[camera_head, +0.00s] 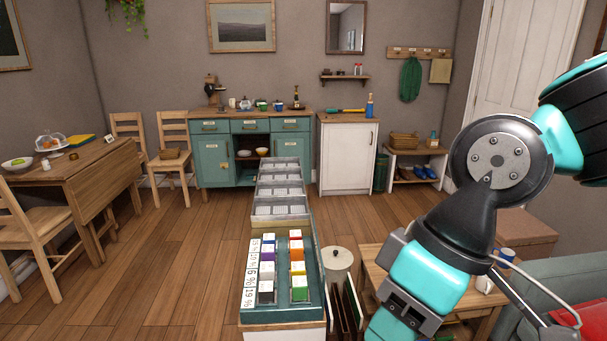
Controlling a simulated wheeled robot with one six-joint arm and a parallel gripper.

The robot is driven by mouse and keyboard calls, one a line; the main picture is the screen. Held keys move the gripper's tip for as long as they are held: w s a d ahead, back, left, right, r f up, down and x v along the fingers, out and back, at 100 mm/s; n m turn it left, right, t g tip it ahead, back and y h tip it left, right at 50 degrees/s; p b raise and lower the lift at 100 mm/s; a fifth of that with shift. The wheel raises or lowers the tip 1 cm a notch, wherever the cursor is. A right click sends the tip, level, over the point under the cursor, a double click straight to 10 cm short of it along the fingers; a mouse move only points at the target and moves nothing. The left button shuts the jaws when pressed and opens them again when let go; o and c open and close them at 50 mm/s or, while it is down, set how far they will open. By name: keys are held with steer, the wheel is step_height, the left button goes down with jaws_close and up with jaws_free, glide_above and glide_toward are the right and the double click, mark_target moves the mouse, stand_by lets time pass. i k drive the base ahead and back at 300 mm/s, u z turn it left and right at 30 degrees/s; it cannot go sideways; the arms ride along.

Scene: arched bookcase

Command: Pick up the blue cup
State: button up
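A small blue cup-like item (279,107) stands among other small ware on the wooden top of the green cabinet at the back wall. Another blue item (504,256) shows partly behind my arm at the right, above a white mug (485,285) near the low wooden table. It may be a cup; its lower part is hard to make out. My arm fills the right foreground and bends down to the bottom edge. My gripper's fingertips do not show.
A long case with grey trays (280,207) and coloured blocks stands in the middle foreground. A drop-leaf table (92,172) with chairs is at left, a green sofa (567,262) at right. Wooden floor is open between the left table and the case.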

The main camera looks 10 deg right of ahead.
mark_target(507, 254)
steer(key=i, duration=0.85)
steer(key=z, duration=1.75)
steer(key=i, duration=1.5)
